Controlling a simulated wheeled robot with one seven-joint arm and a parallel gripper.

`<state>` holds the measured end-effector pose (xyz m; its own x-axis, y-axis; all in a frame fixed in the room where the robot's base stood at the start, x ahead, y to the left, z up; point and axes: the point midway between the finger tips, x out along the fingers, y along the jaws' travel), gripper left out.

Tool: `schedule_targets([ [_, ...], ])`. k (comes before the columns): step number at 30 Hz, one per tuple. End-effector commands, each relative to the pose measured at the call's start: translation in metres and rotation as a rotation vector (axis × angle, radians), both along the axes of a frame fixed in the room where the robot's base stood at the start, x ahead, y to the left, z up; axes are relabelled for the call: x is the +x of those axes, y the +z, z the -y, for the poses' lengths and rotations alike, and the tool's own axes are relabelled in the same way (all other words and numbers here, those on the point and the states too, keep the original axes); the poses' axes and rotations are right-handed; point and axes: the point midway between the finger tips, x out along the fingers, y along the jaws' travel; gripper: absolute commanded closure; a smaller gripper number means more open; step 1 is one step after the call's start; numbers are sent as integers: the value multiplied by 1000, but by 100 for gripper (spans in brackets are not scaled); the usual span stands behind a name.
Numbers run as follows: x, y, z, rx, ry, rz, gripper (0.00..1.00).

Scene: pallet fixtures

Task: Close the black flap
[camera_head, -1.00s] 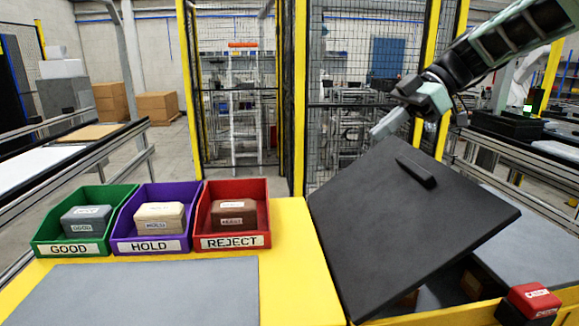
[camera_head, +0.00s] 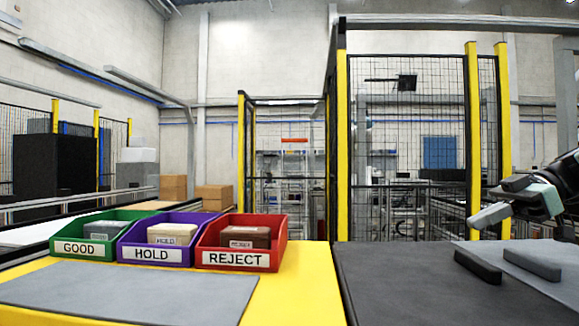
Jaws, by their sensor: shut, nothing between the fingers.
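The black flap (camera_head: 400,285) lies at the lower right, looking flat and about level with the yellow top beside it. A dark bar handle (camera_head: 478,266) stands on its upper face. The flap's near part is cut off by the bottom of the picture, so I cannot tell whether it is fully down at its front edge. My gripper (camera_head: 485,215) is at the right, above the flap's far part, shut and empty. It appears apart from the flap.
Green (camera_head: 68,250), purple (camera_head: 128,252) and red (camera_head: 215,258) bins, each holding a block, stand left of the flap on the yellow top (camera_head: 300,300). A grey mat (camera_head: 130,290) lies before them. A yellow-posted mesh fence (camera_head: 410,160) stands behind.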

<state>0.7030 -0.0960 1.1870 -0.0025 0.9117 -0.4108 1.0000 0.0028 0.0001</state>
Motion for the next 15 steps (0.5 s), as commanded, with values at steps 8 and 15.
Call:
schedule_targets([
  [8, 0, -33, 10, 0, 1, 0, 100],
  [15, 0, -39, 13, 0, 1, 0, 100],
])
